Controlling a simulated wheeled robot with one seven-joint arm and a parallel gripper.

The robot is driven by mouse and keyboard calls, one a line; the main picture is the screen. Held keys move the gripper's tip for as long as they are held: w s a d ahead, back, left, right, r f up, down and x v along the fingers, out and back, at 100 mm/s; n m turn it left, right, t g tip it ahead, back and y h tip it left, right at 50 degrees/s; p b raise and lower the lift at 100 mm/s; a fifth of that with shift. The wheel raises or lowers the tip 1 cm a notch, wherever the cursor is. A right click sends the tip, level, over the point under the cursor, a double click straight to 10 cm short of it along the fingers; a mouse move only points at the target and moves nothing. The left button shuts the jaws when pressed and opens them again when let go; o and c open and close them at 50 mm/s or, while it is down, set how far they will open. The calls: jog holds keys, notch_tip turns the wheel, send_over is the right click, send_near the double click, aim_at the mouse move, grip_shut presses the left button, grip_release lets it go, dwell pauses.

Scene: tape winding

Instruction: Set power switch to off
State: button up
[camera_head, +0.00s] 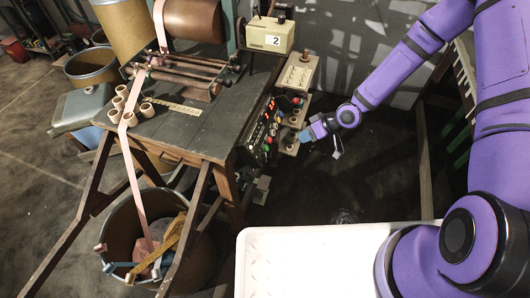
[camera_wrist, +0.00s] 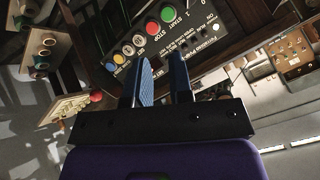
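The control panel (camera_head: 262,130) is on the front of the dark machine table, with small lit red displays and coloured buttons. I cannot tell for certain which part is the power switch; the lettering is too small. My gripper (camera_head: 306,137) is to the right of the panel in the head view. In the wrist view its two blue fingers (camera_wrist: 163,82) are apart with nothing between them, in front of the panel's lower edge.
A shelf with light-coloured boxes (camera_head: 298,74) and round knobs stands beside the panel, close to my gripper. A tape strip (camera_head: 133,170) runs down into a large bin (camera_head: 125,225). A white surface (camera_head: 310,262) lies in front. Floor right of the table is mostly clear.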

aim_at(264, 157)
jog(key=a+f+y, duration=0.2)
jog(key=a+f, duration=0.8)
jog(key=a, duration=0.3)
jog(key=shift+f+y, duration=0.3)
jog(key=shift+a, duration=0.1)
jog(key=shift+c, duration=0.2)
grip_shut()
